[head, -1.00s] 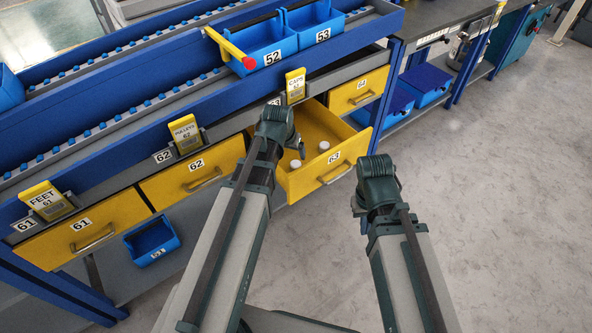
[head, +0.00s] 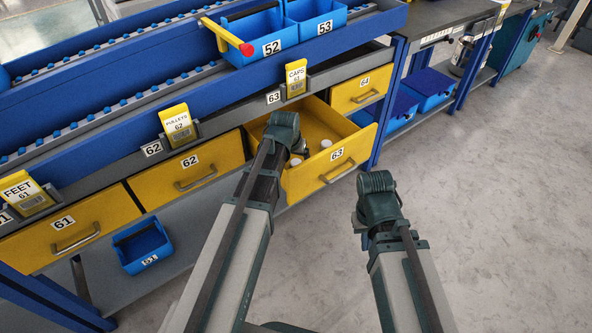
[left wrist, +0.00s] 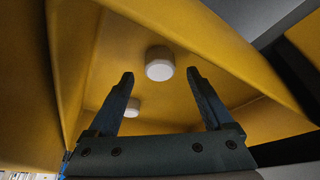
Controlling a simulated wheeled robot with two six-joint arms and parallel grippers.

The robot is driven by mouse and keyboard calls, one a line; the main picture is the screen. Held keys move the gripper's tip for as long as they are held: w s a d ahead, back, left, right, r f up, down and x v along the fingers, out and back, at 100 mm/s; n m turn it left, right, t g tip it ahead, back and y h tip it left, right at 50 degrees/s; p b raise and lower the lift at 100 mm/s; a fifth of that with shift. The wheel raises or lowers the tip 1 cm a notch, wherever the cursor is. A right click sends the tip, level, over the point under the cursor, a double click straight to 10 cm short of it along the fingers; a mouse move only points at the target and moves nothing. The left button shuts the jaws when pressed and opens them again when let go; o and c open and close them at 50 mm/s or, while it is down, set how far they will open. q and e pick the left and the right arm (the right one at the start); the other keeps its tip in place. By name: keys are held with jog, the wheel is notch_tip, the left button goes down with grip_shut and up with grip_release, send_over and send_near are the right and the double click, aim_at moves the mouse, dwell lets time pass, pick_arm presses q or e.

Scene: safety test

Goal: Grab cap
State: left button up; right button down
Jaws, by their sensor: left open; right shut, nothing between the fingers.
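Two white round caps lie in the open yellow drawer 63 (head: 352,166). One cap (head: 326,143) is farther right, the other cap (head: 296,162) is close to my left gripper (head: 300,149). In the left wrist view, the left gripper (left wrist: 160,76) is open over the drawer. The larger-looking cap (left wrist: 160,63) appears between and slightly beyond its fingertips, not held. The smaller-looking cap (left wrist: 132,107) shows beside the left finger. My left wrist partly hides the gripper in the head view. My right gripper (head: 364,240) is shut and empty, outside the drawer over the floor.
Closed yellow drawers 62 (head: 190,172) and 64 (head: 360,88) flank the open one. A CAPS 63 card (head: 296,78) stands above it. Blue bins (head: 262,40) sit on the upper rack, and a blue bin (head: 143,246) lies low. Floor at right is clear.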

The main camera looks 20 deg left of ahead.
aim_at(295, 163)
pick_arm(q)
jog(key=shift+b+x, duration=0.35)
jog(key=shift+x, duration=0.5)
pick_arm(e)
jog(key=shift+f, duration=0.75)
pick_arm(q)
jog(key=shift+r, duration=0.1)
grip_shut()
jog(key=shift+r, duration=0.1)
pick_arm(e)
jog(key=shift+r, duration=0.15)
